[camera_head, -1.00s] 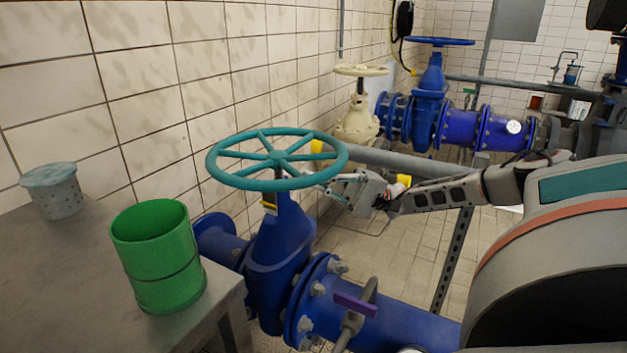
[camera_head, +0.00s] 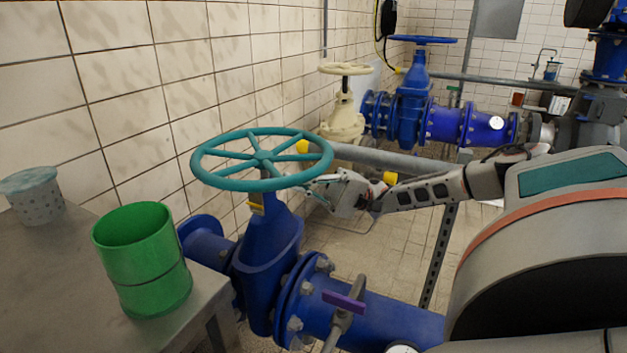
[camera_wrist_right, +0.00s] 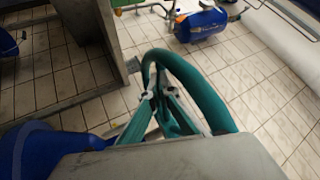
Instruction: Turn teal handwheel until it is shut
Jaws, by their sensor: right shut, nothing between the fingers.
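The teal handwheel (camera_head: 263,184) is a spoked ring lying nearly level on top of a blue gate valve (camera_head: 268,243). My right gripper (camera_head: 308,187) is at the near right side of the wheel, just below the rim, with its fingers pointing in under the spokes. Its fingers are shut with nothing between them. In the right wrist view the rim of the teal handwheel (camera_wrist_right: 200,88) curves close in front of the gripper. Part of the fingers is hidden by the wheel, and I cannot tell whether they touch it. My left gripper is not in view.
A green can (camera_head: 142,258) and a grey perforated pot (camera_head: 32,195) stand on the grey table (camera_head: 70,290) at left. A cream handwheel (camera_head: 344,69) and a blue one (camera_head: 422,40) are behind. A purple-handled lever (camera_head: 343,302) is in front. Tiled wall rises behind.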

